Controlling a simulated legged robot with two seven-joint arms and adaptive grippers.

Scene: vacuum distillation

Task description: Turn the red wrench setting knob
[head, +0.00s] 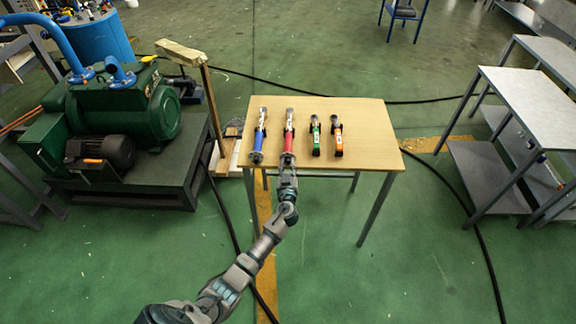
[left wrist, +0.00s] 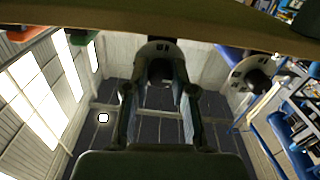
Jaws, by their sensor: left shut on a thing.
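The red wrench (head: 289,136) lies on the wooden table (head: 370,145), its handle pointing toward me and its near end at the front edge. The left gripper (head: 287,161) reaches up from below in the head view and is shut on the setting knob at that near end, mostly hiding the knob. In the left wrist view, the knob end (left wrist: 160,50) shows as a dark round piece between the two fingers of the left gripper (left wrist: 159,86). The knob's turn angle cannot be read. My right gripper is out of view.
A blue wrench (head: 259,138) lies close to the left, its end (left wrist: 249,72) beside my fingers. Green (head: 316,140) and orange (head: 337,138) wrenches lie to the right. A green pump (head: 125,110) stands left, grey tables (head: 530,100) right.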

